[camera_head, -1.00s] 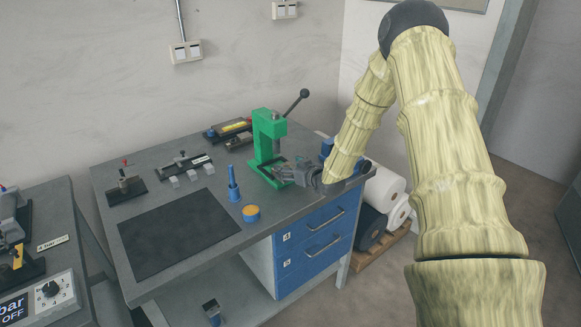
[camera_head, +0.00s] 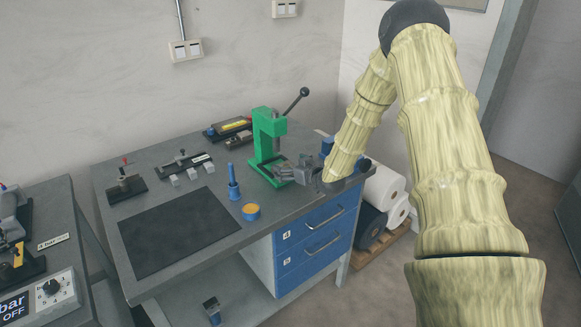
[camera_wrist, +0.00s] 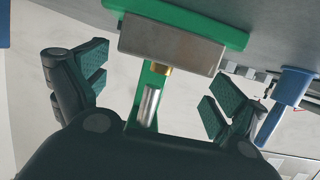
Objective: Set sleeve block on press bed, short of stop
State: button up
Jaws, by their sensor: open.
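The green press (camera_head: 266,132) stands at the right part of the bench. In the wrist view, which is turned over, its green bed (camera_wrist: 232,35) is at the top. A grey metal block (camera_wrist: 172,42), apparently the sleeve block, rests on the bed, with a brass sleeve (camera_wrist: 162,68) showing at its face towards the press's steel ram (camera_wrist: 150,105). I cannot make out the stop. My gripper (camera_wrist: 160,92) is open, its green-padded fingers apart and clear of the block. In the head view my gripper (camera_head: 287,174) is beside the press and hides the block.
A blue upright tool (camera_head: 233,183) and a blue pot with an orange top (camera_head: 251,211) stand left of the press. A dark mat (camera_head: 180,228) lies at the front left. The press lever (camera_head: 297,100) slants up to the right.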

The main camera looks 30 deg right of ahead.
jog(key=b+v, duration=0.2)
jog(key=v, duration=1)
